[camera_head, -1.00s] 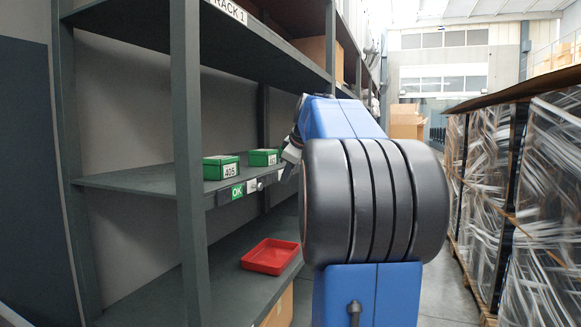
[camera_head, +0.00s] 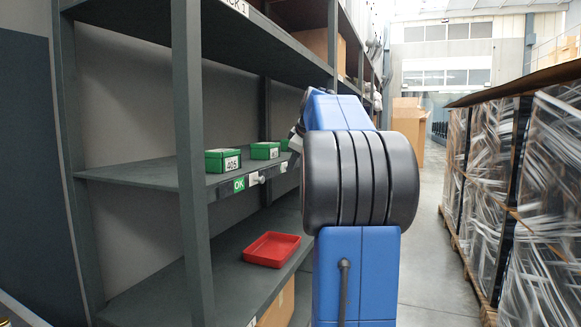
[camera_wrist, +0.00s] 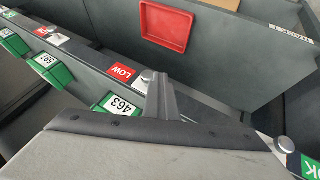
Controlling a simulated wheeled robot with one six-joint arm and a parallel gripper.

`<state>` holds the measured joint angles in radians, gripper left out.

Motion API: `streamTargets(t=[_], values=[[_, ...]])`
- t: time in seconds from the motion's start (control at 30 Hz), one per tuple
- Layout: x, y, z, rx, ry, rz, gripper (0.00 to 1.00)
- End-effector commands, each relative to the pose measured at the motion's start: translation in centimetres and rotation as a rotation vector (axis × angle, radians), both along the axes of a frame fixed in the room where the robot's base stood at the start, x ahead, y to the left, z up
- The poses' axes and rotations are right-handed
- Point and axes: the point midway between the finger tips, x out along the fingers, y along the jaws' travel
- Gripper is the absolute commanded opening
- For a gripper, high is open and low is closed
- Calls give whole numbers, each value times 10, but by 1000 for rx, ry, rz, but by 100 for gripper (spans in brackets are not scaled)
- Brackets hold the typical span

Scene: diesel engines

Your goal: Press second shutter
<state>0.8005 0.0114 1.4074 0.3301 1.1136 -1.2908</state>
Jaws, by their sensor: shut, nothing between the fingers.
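A grey shelf edge carries flip signs with silver knobs. In the head view a green OK sign (camera_head: 239,184) has a knob (camera_head: 254,179) beside it, and a second knob and sign sit farther along, partly hidden by my arm. In the wrist view a red LOW sign (camera_wrist: 121,73) has a silver knob (camera_wrist: 148,76) right by my gripper (camera_wrist: 163,82). My gripper is shut and empty; I cannot tell whether it touches that knob. Another LOW sign (camera_wrist: 57,39) with a knob (camera_wrist: 42,30) is farther left, and an OK sign (camera_wrist: 310,167) with a knob (camera_wrist: 285,145) is lower right.
Green bins, one marked 405 (camera_head: 222,160) and one marked 463 (camera_wrist: 118,105), stand on the middle shelf. A red tray (camera_head: 271,249) lies on the shelf below. Wrapped pallets (camera_head: 530,200) line the right side. Aisle floor between is clear.

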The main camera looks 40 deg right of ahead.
Motion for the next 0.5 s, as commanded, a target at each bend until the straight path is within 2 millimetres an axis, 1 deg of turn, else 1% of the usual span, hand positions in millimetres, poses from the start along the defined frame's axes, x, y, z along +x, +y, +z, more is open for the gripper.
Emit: streamTargets(t=[0.03,0.2,0.33,0.5], values=[[4,-9,-1,0,1,-1,0],[15,-38,-1,1,0,-2,0],[22,-53,-1,0,1,-1,0],[26,-62,-1,1,0,-1,0]])
